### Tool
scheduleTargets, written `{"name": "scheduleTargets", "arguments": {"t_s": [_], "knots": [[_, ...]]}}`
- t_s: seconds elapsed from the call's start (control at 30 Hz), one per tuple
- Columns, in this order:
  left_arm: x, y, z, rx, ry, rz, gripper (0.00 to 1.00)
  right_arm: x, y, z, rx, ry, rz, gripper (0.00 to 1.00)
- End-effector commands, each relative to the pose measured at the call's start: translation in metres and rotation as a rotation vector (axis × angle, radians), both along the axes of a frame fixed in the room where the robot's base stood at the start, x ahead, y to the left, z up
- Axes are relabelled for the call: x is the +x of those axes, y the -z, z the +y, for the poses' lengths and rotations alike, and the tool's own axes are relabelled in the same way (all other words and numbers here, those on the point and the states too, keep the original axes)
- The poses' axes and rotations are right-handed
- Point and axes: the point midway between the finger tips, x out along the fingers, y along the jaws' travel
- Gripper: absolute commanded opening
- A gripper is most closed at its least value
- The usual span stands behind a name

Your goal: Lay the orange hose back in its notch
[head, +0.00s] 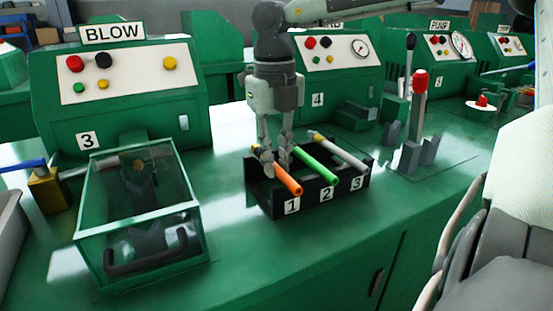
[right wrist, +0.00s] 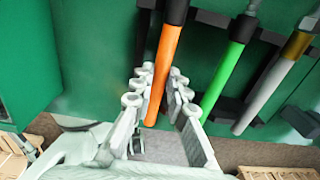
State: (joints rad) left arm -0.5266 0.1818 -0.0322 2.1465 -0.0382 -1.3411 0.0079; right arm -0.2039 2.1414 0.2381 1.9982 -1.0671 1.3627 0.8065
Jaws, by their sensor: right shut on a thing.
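The orange hose (head: 285,182) lies lengthwise over the black rack (head: 264,201) at the place marked 1, its front end at the front wall above that label. Whether it rests in the notch or sits slightly above it, I cannot tell. My right gripper (head: 277,163) comes down from above and is shut on the orange hose near its rear part. In the right wrist view the hose (right wrist: 162,70) runs between the two fingers (right wrist: 157,88). The green hose (head: 316,162) lies at place 2 and the grey hose (head: 340,150) at place 3. My left gripper is not in view.
A glass-sided box with a dark handle (head: 150,252) stands left of the rack. Behind are the BLOW machine (head: 120,95) and machine 4 (head: 335,80). A red-topped lever (head: 419,95) stands to the right. The green bench in front of the rack is clear.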

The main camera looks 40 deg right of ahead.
Motion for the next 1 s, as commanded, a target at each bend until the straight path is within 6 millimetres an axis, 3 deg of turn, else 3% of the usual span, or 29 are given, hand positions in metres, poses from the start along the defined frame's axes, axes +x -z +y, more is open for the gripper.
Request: {"name": "scheduleTargets", "arguments": {"t_s": [0.1, 0.13, 0.3, 0.67, 0.77, 1.0], "knots": [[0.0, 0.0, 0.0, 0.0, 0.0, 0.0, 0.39, 0.0, 0.0, 0.0, 0.0, 0.0, -0.001, 0.0], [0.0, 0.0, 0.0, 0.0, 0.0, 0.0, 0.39, 0.0, 0.0, 0.0, 0.0, 0.0, -0.001, 0.17], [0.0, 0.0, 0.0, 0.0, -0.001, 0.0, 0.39, 0.0, 0.0, 0.0, 0.0, 0.0, -0.001, 0.38], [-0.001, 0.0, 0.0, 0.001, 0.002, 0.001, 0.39, 0.0, -0.004, 0.0, 0.0, 0.0, -0.001, 0.39], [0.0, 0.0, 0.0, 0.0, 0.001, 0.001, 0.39, 0.001, -0.016, 0.0, -0.001, 0.002, -0.005, 0.39], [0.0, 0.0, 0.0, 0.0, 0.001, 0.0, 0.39, 0.002, -0.066, 0.001, -0.002, 0.002, -0.006, 0.39]]}}
